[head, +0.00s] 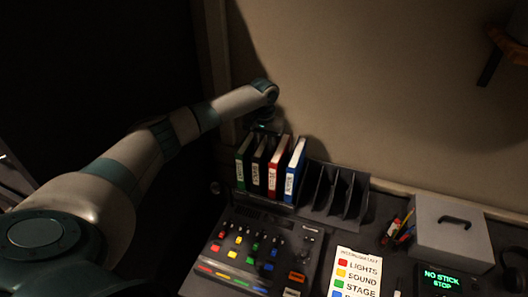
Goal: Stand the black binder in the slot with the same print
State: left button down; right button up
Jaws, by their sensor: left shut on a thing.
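The black binder (259,168) stands upright between a green binder (242,165) and a red binder (277,170), with a white label on its spine. The label print is too small to read. My left gripper (267,130) reaches down behind the binder tops and is shut on the black binder; its fingers are mostly hidden. To the right of the blue binder (295,172) is a dark rack (338,190) with several empty slots. No print on the slots can be made out. My right gripper is out of view.
A mixing desk (250,250) with coloured buttons lies in front of the binders. A wall rises behind.

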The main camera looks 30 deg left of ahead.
pick_arm(q)
jog(key=shift+f, duration=0.25)
dwell(0.6)
jog(key=c, duration=1.4)
grip_release()
notch_tip(320, 180, up, 18)
jog(key=b, duration=0.4)
jog(key=shift+f+b, duration=0.25)
jog(key=shift+b, duration=0.15)
